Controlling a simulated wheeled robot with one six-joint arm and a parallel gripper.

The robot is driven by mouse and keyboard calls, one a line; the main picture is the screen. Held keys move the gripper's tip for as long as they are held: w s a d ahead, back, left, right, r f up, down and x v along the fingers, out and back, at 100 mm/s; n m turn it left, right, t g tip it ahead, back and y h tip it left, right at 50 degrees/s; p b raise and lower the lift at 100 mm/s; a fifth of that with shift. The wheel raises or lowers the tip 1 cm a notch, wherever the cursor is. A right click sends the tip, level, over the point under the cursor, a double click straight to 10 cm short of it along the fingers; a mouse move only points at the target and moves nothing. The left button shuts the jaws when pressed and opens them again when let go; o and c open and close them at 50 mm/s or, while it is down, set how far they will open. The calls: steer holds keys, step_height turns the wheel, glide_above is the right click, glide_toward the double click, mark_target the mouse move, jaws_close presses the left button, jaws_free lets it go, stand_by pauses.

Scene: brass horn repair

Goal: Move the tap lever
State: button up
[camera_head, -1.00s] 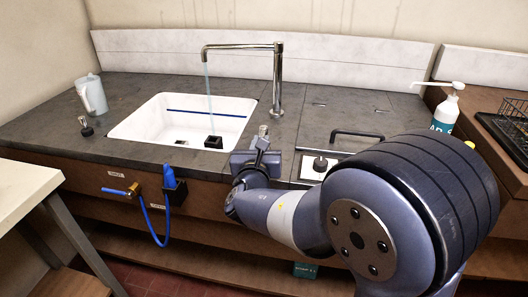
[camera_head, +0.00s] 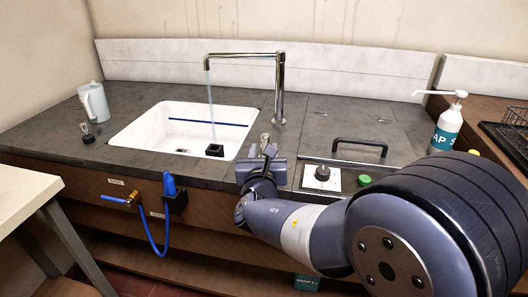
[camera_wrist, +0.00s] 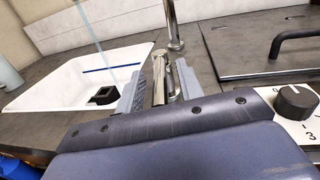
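The tall chrome tap (camera_head: 279,85) stands behind the sink's right side, and a thin stream of water (camera_head: 210,105) falls from its spout. A short chrome lever-like fitting (camera_head: 265,141) stands in front of it at the counter's front. My gripper (camera_head: 262,155) is at this fitting, with its fingers on both sides. In the wrist view the chrome fitting (camera_wrist: 171,79) shows between the fingertips of my gripper (camera_wrist: 162,88); whether they touch it is unclear. A brass valve with a blue handle (camera_head: 115,199) is on the cabinet front, lower left.
The white sink (camera_head: 130,133) holds a small black block (camera_head: 214,150). A jug (camera_head: 93,102) stands at the left. A dial (camera_head: 323,173), a green button (camera_head: 364,180) and a black bar handle (camera_head: 359,141) lie right of my gripper. A soap bottle (camera_head: 447,127) stands farther right.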

steer(key=s, duration=1.1)
steer(key=shift+w+a, duration=0.1)
steer(key=shift+w, duration=0.05)
steer(key=w, duration=1)
steer(key=shift+w, duration=0.4)
steer(key=shift+r+p, duration=0.1)
steer(key=shift+p, duration=0.4)
steer(key=shift+a+m+h, duration=0.2)
steer(key=shift+m+h, duration=0.2)
steer(key=shift+h, duration=0.2)
steer(key=shift+d+f, duration=0.1)
steer(key=shift+f, duration=0.1)
